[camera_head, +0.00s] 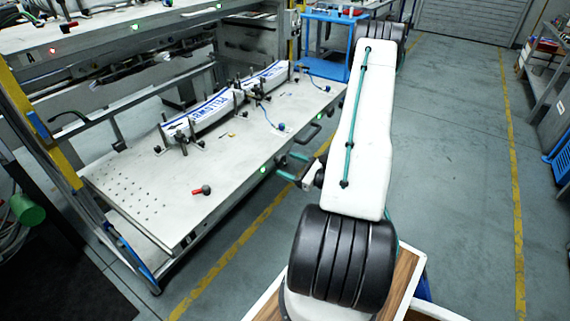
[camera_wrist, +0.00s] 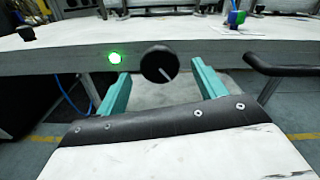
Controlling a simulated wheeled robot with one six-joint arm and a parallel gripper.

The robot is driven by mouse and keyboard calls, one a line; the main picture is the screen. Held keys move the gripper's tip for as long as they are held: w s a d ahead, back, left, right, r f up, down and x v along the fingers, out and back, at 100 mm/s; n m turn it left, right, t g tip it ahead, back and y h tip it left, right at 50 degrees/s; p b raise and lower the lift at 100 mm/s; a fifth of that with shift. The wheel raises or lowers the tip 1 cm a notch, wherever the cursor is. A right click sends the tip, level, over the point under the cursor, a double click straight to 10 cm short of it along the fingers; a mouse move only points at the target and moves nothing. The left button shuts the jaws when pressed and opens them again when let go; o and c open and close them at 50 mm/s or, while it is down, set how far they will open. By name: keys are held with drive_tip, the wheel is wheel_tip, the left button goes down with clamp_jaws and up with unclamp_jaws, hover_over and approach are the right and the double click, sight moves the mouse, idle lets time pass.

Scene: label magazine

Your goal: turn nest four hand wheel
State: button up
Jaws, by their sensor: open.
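A round black hand wheel (camera_wrist: 158,60) with a white pointer line sits on the front edge of the bench in the wrist view. The line runs toward the lower right of its face. My gripper (camera_wrist: 160,73) is open, with one teal finger left of the wheel and one right of it. Gaps show on both sides, so the fingers look apart from it. In the head view my gripper (camera_head: 284,166) is at the bench's front edge, and I cannot make out the wheel there. No nest number is readable.
A lit green lamp (camera_wrist: 115,57) is left of the wheel, and a black bar handle (camera_wrist: 285,69) juts out at right. The bench (camera_head: 135,195) carries white label magazines (camera_head: 203,112) and a loose red-and-black part (camera_head: 203,190). Floor is clear at right.

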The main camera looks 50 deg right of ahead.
drive_tip(key=shift+w+a, duration=0.1)
drive_tip(key=shift+w, duration=1.1)
drive_tip(key=c, duration=1)
drive_tip(key=shift+o, duration=0.2)
drive_tip(key=shift+m, duration=0.3)
drive_tip(key=m, duration=0.3)
drive_tip(key=shift+m, duration=2.1)
